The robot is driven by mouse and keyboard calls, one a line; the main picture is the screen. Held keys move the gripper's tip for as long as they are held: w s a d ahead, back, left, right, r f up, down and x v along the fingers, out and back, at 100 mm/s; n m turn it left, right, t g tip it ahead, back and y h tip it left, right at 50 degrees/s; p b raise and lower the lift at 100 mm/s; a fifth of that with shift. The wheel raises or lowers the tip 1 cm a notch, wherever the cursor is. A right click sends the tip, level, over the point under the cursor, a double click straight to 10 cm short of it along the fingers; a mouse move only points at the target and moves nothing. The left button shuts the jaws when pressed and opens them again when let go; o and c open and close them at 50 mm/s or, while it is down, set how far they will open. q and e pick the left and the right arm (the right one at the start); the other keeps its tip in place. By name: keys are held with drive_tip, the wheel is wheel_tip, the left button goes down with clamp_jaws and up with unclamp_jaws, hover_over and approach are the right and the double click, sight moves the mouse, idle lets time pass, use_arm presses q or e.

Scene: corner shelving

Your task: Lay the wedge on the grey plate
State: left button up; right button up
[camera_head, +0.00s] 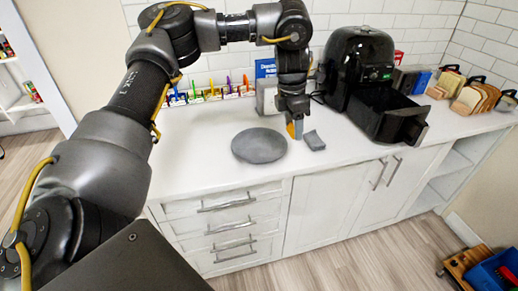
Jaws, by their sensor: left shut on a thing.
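The grey plate (259,145) is a round, dark grey disc lying flat and bare on the white counter. My left gripper (297,124) points down over the counter, just right of the plate. It is shut on a small orange piece, which looks like the wedge (291,130); the fingers hide most of it. I cannot tell whether the wedge touches the counter. My right gripper is out of view.
A small grey block (314,140) lies close to the gripper's right. A black air fryer (362,80) with its drawer (401,122) pulled out stands further right. Colourful items (210,92) line the back wall. The counter left of the plate is clear.

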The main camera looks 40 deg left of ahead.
use_arm(q)
drive_tip(key=w+a+f+p, duration=0.15)
drive_tip(key=a+f, duration=0.25)
drive_tip(key=a, duration=0.4)
drive_tip(key=p, duration=0.2)
hover_over(260, 147)
drive_tip(key=f, duration=0.4)
drive_tip(key=shift+s+d+f, duration=0.15)
drive_tip(key=shift+d+f, duration=0.05)
drive_tip(key=shift+d, duration=0.2)
drive_tip(key=shift+a+f, duration=0.55)
drive_tip(key=shift+f, duration=0.1)
wheel_tip(260, 147, down, 2)
drive_tip(key=shift+f+p, duration=0.1)
drive_tip(key=shift+p, duration=0.5)
drive_tip(key=shift+a+f, duration=0.1)
drive_tip(key=shift+f, duration=0.45)
